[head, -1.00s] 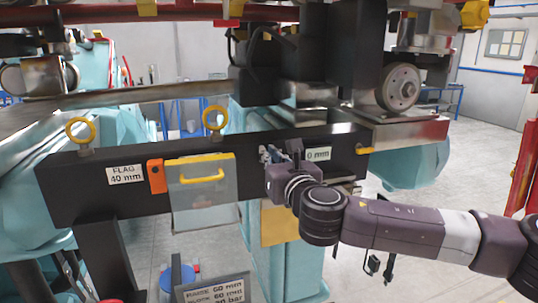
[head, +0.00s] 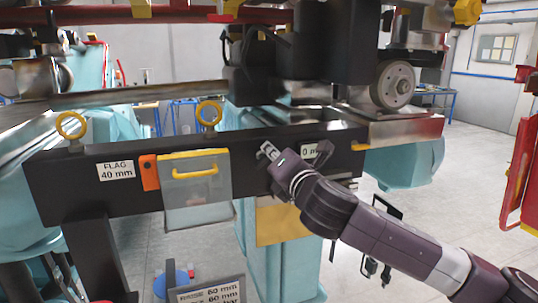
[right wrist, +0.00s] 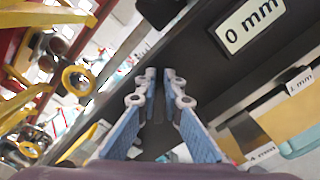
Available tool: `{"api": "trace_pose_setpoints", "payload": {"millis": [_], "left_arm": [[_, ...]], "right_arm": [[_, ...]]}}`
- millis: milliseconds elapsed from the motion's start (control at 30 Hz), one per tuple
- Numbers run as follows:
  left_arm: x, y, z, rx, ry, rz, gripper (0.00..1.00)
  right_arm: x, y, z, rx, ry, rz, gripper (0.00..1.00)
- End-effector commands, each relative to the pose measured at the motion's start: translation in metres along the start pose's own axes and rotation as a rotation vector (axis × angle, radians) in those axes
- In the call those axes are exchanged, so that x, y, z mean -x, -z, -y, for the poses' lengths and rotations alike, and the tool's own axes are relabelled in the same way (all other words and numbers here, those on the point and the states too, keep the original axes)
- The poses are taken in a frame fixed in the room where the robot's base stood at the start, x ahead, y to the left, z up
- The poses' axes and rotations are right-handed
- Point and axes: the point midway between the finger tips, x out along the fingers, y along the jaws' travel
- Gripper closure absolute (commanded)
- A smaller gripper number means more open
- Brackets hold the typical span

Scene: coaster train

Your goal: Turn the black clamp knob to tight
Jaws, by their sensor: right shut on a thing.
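My right gripper (head: 268,151) reaches the front face of the long black beam (head: 70,190), just left of the "0 mm" label (head: 311,150). In the right wrist view its two blue-padded fingers (right wrist: 160,78) are close together and shut on a dark piece (right wrist: 158,108) between them. This piece appears to be the black clamp knob; it is mostly hidden by the fingers and blends with the black beam behind. In the head view the wrist covers the knob. My left gripper is not in view.
A clear box with a yellow handle (head: 195,173) and an orange block (head: 149,172) sit on the beam, left of the gripper. Yellow eyebolts (head: 209,114) stand on top. A metal wheel (head: 393,84) is above right. Open floor lies at right.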

Motion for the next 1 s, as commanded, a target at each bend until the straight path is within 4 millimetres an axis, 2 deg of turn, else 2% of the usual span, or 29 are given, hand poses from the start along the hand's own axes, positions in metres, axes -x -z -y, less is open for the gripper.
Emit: {"api": "trace_pose_setpoints", "payload": {"millis": [600, 1000], "left_arm": [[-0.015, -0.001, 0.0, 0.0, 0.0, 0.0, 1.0], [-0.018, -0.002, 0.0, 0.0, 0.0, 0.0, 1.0]], "right_arm": [[0.0, 0.006, 0.015, -0.552, 0.003, -0.002, 1.0], [0.0, 0.008, 0.018, -0.733, 0.003, -0.002, 1.0]]}}
